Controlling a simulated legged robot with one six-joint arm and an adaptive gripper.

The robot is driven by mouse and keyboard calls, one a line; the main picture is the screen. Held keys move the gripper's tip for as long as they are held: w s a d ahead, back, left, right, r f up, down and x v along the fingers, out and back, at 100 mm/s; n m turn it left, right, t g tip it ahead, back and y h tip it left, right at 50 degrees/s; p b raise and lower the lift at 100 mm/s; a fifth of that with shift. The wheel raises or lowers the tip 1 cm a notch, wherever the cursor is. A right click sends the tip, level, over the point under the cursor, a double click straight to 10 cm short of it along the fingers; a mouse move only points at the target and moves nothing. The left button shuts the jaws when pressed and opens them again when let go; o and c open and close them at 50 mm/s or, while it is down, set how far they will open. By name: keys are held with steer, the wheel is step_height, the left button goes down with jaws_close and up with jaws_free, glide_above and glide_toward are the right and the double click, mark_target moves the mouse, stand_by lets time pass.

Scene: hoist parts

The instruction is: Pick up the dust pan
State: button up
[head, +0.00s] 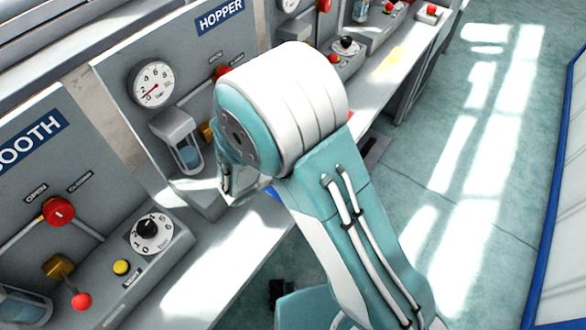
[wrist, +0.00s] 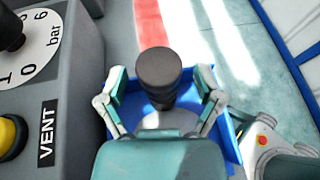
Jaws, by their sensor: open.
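The dust pan is blue, and its pan (wrist: 232,142) shows in the wrist view below and around my gripper (wrist: 161,80). A thick dark grey handle (wrist: 158,78) points up toward the camera between my two fingers. My gripper is open, with a visible gap between each finger and the handle. In the head view only a small blue bit of the dust pan (head: 271,193) shows beside my arm. The rest of it is hidden behind my wrist, as is most of my gripper.
Control panels labelled BOOTH (head: 28,143) and HOPPER (head: 221,17) stand along the left, with gauges, knobs and valves. In the wrist view a grey VENT box (wrist: 60,100) rises close to the left finger. The floor (head: 470,180) at right is open.

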steer(key=shift+a, duration=0.1)
jaws_close()
steer(key=shift+r, duration=0.1)
steer(key=shift+r, duration=0.25)
step_height(320, 180, up, 2)
steer(key=shift+r, duration=0.15)
steer(key=s+a+r, duration=0.2)
steer(key=s+r, duration=0.8)
steer(key=s, duration=0.4)
